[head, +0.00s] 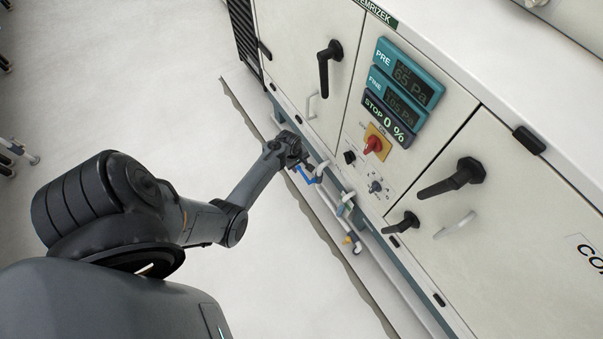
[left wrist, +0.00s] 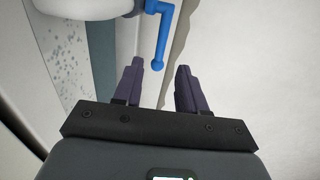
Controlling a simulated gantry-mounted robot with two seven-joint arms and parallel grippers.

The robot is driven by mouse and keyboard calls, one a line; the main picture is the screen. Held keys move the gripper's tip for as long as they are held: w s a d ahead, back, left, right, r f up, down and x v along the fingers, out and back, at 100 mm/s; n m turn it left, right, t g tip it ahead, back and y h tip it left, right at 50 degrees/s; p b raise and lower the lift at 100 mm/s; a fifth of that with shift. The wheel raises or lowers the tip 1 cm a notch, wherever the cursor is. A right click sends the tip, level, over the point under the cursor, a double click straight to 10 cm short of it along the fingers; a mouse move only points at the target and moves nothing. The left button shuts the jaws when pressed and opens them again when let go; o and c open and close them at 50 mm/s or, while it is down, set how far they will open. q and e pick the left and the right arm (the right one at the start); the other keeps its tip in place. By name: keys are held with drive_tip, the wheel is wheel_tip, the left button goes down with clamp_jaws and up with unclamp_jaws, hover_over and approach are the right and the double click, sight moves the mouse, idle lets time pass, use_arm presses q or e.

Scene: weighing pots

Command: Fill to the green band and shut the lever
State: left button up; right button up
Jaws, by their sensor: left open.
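A blue lever (head: 305,176) sits on pipework low along the front of the cabinet. In the left wrist view the blue lever (left wrist: 162,40) bends downward, and its end shows between my two fingertips. My left gripper (head: 297,163) is at the lever in the head view. In the left wrist view the left gripper (left wrist: 159,66) is open, with its purple fingers apart and nothing clamped. I cannot tell whether a finger touches the lever. No green band can be made out. My right gripper is not in view.
The cabinet panel has a teal display (head: 405,85) reading PRE, FINE and STOP 0 %, and a red rotary switch (head: 374,145). Black door handles (head: 452,179) stick out from the front. A second valve (head: 345,204) sits along the pipe. The pale floor (head: 120,80) at left is mostly clear.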

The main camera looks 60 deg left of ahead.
sight(302, 173)
use_arm(q)
drive_tip(key=f+b, duration=0.2)
drive_tip(key=f, duration=0.2)
drive_tip(key=shift+w+f+b, duration=0.3)
drive_tip(key=shift+f+b, duration=0.05)
drive_tip(key=shift+b, duration=0.05)
drive_tip(key=shift+w+f+b, duration=0.3)
drive_tip(key=shift+f+b, duration=0.4)
drive_tip(key=shift+f, duration=0.2)
clamp_jaws()
